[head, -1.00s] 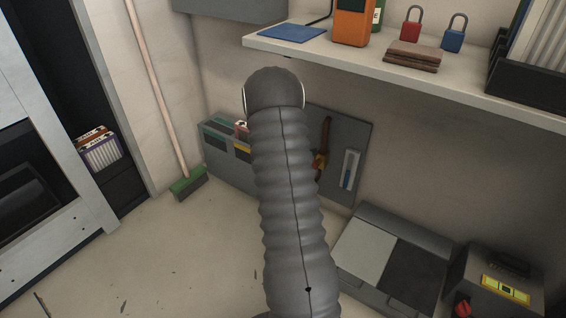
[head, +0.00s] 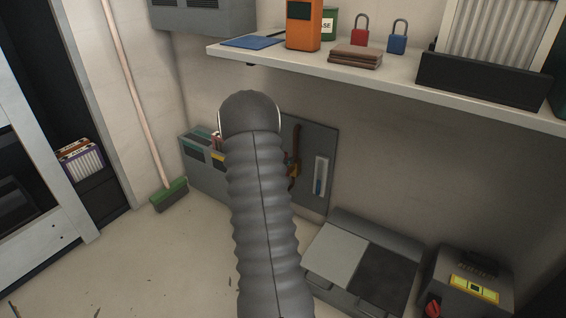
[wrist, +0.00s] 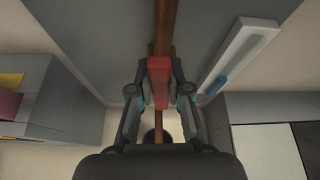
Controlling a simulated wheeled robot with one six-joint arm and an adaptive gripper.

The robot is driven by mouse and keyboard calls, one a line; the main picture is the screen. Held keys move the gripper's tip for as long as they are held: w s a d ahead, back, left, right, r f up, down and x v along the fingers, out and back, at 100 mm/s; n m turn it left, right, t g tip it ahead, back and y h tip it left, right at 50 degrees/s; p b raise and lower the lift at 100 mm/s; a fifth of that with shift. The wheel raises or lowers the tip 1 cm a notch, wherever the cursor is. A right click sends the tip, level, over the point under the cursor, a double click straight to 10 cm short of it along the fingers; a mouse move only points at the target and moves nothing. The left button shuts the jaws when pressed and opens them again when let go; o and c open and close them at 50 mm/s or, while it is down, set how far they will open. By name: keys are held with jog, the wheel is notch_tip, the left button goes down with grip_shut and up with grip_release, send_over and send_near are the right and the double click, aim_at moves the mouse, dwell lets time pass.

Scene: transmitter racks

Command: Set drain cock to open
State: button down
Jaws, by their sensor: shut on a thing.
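The drain cock's red lever (wrist: 158,82) is between my fingers in the wrist view. It overlaps a vertical copper-brown pipe (wrist: 166,25) and appears in line with it, though its tilt toward the camera is hard to judge. My gripper (wrist: 160,98) is shut on the lever, with a finger on each side. In the head view the pipe (head: 296,150) runs down a grey wall panel (head: 317,140). My dark ribbed arm hides my gripper and most of the cock there.
A white gauge with a blue level (head: 320,177) is right of the pipe. A grey box (head: 205,170) stands left of the panel, and a lidded grey case (head: 337,255) lies at lower right. A shelf (head: 400,77) overhangs. Open floor (head: 150,260) lies at left.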

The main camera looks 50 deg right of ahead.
jog(key=shift+s+d, duration=0.1)
jog(key=shift+s, duration=0.05)
jog(key=c, duration=1.1)
grip_release()
jog(key=shift+w+a+r, duration=0.1)
jog(key=shift+w+a, duration=0.1)
jog(key=shift+a, duration=0.15)
jog(key=v, duration=1.1)
jog(key=shift+s+a+r, duration=0.1)
jog(key=shift+a, duration=0.1)
